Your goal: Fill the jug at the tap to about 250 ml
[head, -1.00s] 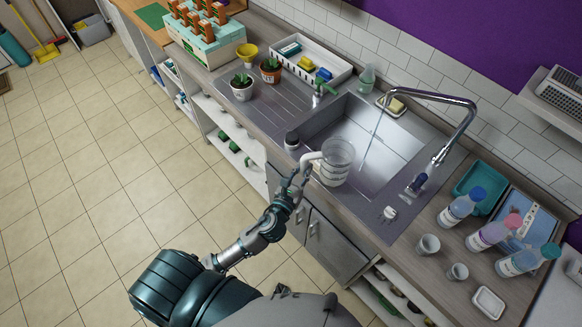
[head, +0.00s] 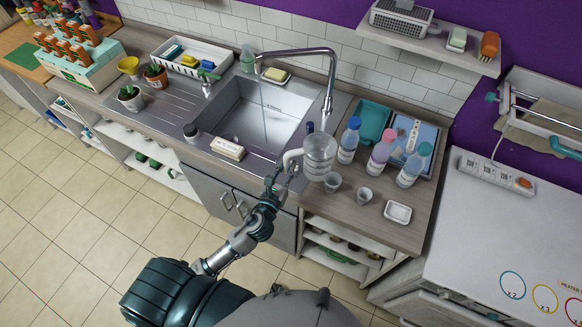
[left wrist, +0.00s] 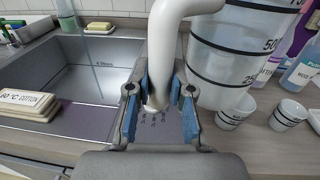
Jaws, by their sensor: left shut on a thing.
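The clear jug (head: 319,158) has a white handle (head: 292,158) and dark level marks. It is upright over the counter, right of the sink (head: 250,112); I cannot tell whether it touches the counter. My left gripper (head: 277,179) is shut on the handle, and the wrist view shows the blue-padded fingers (left wrist: 160,105) around it. That view also shows the jug (left wrist: 235,55) with its 500 mark and part of a lower one. No water level is clear. The chrome tap (head: 300,51) arches over the sink, and a thin pale line drops below its spout. My right gripper is not in view.
Two small cups (head: 333,181) stand close right of the jug, with several capped bottles (head: 381,152) behind. A white dish (head: 398,212) is at the counter's right.

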